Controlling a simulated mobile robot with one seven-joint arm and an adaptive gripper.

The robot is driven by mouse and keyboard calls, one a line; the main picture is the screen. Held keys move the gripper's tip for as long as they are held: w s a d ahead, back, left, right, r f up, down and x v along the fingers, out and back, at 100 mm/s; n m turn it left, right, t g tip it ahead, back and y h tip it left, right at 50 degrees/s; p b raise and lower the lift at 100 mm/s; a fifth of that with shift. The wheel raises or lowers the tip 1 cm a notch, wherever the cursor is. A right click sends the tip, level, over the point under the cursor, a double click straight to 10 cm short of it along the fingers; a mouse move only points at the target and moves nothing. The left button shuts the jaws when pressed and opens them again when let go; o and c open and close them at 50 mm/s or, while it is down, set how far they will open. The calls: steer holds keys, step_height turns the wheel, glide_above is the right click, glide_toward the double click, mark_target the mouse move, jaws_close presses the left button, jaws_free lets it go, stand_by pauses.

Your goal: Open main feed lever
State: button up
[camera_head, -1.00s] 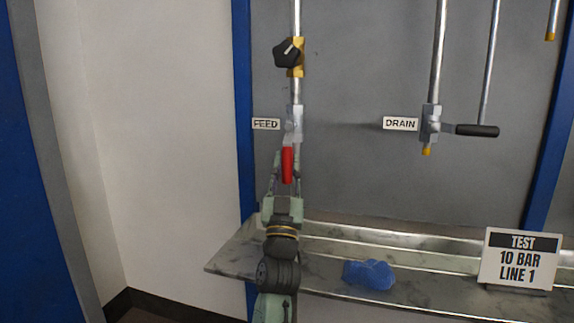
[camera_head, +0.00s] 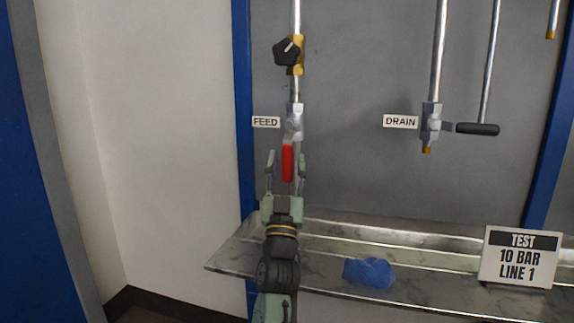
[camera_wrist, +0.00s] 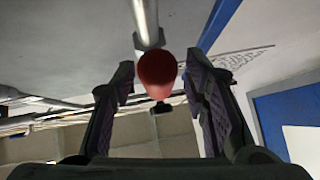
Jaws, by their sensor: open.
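The feed lever (camera_head: 288,162) has a red grip and hangs straight down from a metal valve (camera_head: 294,123) on a vertical pipe, beside the FEED label (camera_head: 266,122). My gripper (camera_head: 286,158) is open, with one finger on each side of the red grip and visible gaps. In the wrist view the rounded end of the red lever (camera_wrist: 157,70) sits between the two open fingers (camera_wrist: 160,85), apart from both.
A black knob (camera_head: 287,52) is higher on the feed pipe. The DRAIN valve (camera_head: 431,125) has a black-gripped lever (camera_head: 477,129) pointing right. Below, a metal shelf (camera_head: 330,245) holds a blue cloth-like item (camera_head: 368,272) and a test sign (camera_head: 518,258).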

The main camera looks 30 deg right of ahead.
steer(key=shift+v, duration=3.55)
